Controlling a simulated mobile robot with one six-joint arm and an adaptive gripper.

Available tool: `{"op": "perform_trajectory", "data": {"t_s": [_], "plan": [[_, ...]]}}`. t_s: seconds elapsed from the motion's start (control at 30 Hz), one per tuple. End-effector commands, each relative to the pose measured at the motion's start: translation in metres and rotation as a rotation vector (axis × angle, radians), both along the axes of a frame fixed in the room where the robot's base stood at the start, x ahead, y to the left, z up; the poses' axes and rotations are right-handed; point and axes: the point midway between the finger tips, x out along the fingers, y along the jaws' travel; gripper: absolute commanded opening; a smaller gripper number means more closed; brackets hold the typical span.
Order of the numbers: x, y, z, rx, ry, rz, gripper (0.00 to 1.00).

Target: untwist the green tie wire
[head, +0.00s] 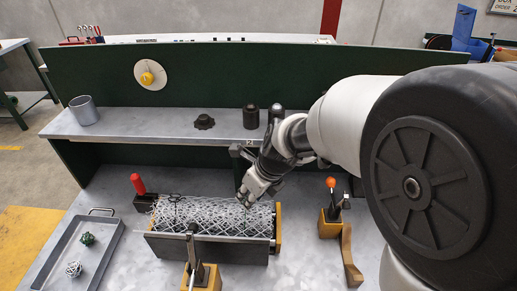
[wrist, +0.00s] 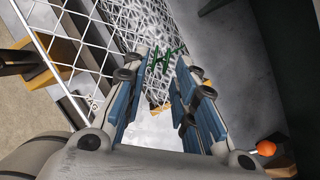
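The green tie wire (wrist: 161,61) shows in the wrist view as a small dark-green twisted piece on the wire mesh, between my fingertips. My gripper (wrist: 164,66) is open, with one blue-padded finger on either side of the green wire. I cannot tell whether either finger touches it. In the head view my gripper (head: 246,198) points down at the right part of the rolled chainlink mesh (head: 200,214). The tie wire cannot be made out there, close to the gripper.
The mesh lies in a dark cradle (head: 205,250) with a red-handled clamp (head: 138,185) at its left end. An orange-knobbed lever (head: 331,183) stands to the right. A grey tray (head: 62,250) at left holds green and whitish wire bundles. A shelf (head: 150,127) runs behind.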

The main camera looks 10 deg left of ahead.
Motion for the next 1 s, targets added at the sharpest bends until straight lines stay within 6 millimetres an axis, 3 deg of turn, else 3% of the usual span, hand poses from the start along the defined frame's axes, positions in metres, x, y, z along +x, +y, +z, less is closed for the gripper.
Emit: {"op": "perform_trajectory", "data": {"t_s": [0.03,0.2,0.57,0.93,1.0], "plan": [[0.001,0.003,-0.01,0.0,0.002,0.002,0.26],[0.006,0.008,-0.022,0.001,-0.001,0.001,0.26],[0.007,0.009,-0.025,0.001,-0.001,0.001,0.25],[0.006,0.009,-0.025,0.001,-0.001,0.001,0.01],[0.006,0.009,-0.025,0.001,-0.001,0.001,0.0]]}}
